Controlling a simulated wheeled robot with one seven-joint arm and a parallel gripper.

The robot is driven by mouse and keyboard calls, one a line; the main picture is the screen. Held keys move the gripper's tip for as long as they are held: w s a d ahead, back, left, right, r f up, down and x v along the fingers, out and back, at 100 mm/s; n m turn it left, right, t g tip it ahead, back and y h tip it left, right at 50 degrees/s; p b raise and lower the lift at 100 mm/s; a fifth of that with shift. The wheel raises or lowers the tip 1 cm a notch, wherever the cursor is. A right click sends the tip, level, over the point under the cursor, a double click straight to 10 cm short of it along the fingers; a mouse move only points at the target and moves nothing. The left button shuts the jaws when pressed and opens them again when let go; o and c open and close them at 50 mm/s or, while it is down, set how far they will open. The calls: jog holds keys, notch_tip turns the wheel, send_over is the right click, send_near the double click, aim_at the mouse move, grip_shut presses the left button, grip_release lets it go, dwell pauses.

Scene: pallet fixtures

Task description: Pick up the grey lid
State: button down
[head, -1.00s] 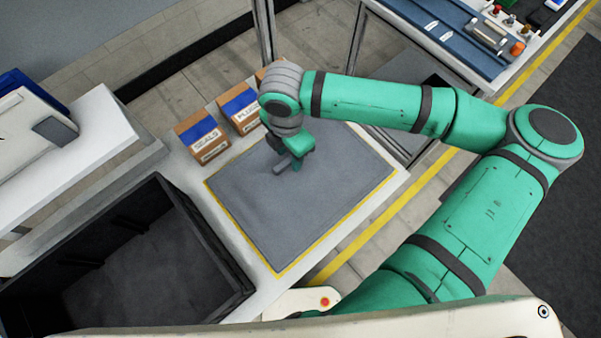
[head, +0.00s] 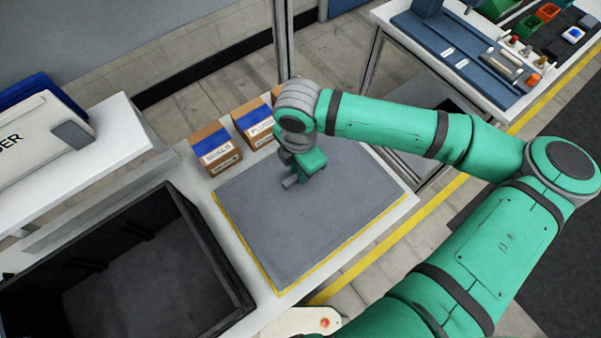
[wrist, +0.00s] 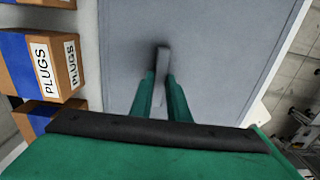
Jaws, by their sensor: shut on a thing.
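The grey lid (head: 300,235) appears to be the broad flat grey panel over the white worktable, with a yellow line along its near edges. It also fills the middle of the wrist view (wrist: 220,50). My gripper (head: 296,178) is above the panel's far half, pointing down. In the wrist view my green fingers (wrist: 160,85) are closed on a narrow grey bar (wrist: 163,60), which looks like the lid's handle. The bar's foot is hidden, and I cannot tell whether the panel is raised off the table.
Cardboard boxes with blue bands (head: 212,150) stand along the panel's far left side, close to it. A deep black crate (head: 215,225) is at the lower left. A blue-topped bench (head: 455,55) with small parts is at the upper right.

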jog(key=w+r+m, duration=0.2)
jog(key=r+m, duration=0.1)
jog(key=r, duration=0.8)
jog(key=w+r+m, duration=0.2)
jog(key=r+m, duration=0.2)
jog(key=r, duration=0.8)
jog(key=shift+w+a, duration=0.35)
jog(key=shift+a, duration=0.1)
